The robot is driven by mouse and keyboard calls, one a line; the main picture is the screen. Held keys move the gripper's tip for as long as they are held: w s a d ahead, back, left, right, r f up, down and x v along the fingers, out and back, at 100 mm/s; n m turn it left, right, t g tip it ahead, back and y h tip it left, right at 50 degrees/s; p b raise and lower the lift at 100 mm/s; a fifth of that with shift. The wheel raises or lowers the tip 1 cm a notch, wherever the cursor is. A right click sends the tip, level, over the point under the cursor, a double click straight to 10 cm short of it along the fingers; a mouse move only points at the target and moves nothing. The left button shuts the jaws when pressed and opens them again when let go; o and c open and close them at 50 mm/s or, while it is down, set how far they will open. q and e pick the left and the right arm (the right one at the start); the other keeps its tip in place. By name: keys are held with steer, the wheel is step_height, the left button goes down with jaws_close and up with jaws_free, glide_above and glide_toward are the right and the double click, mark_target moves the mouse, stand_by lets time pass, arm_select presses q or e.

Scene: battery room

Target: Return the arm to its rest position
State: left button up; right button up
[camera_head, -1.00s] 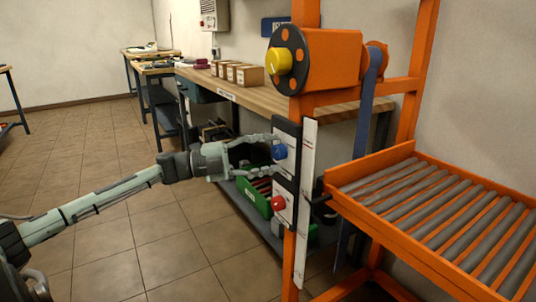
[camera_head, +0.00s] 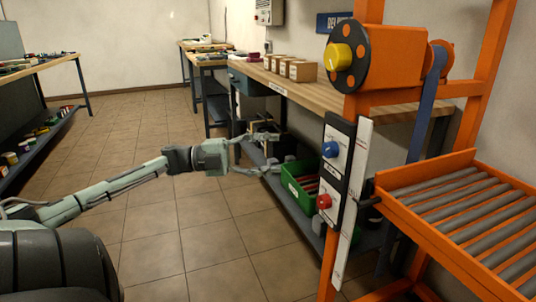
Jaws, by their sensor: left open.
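My left arm comes in from the left. Its gripper (camera_head: 272,153) is open and empty, with its fingers spread and pointing right. It is in the air left of the control panel on the orange frame, apart from it. The panel carries a blue knob (camera_head: 329,149) above and a red button (camera_head: 324,201) below. My right gripper is not in view.
An orange frame (camera_head: 366,120) with a yellow-hubbed wheel (camera_head: 340,56) and a roller conveyor (camera_head: 460,205) stands at right. Behind is a wooden workbench (camera_head: 385,102) with small boxes (camera_head: 302,70); a green crate (camera_head: 297,190) sits below it. The tiled floor (camera_head: 200,215) at left is clear.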

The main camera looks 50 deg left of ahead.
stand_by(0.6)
arm_select(q)
step_height(320, 180, down, 24)
steer(key=n+y+p, duration=0.3)
steer(key=n+y, duration=1.3)
steer(key=n, duration=0.2)
steer(key=s+d+f+n+g+p, duration=0.1)
steer(key=s+d+f+n+g, duration=0.1)
steer(key=s+d+f+g, duration=0.3)
steer(key=s+d+f+n+g+h+p, duration=0.1)
steer(key=s+d+f+n+g, duration=0.2)
steer(key=s+d, duration=1.1)
step_height(320, 180, down, 6)
steer(key=shift+d+r+g, duration=0.15)
steer(key=shift+d+g, duration=0.55)
steer(key=shift+g, duration=0.4)
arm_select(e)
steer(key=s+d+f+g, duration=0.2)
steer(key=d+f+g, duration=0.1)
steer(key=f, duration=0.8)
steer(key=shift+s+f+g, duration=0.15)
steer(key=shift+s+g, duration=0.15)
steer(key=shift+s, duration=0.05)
arm_select(q)
steer(key=shift+o, duration=0.3)
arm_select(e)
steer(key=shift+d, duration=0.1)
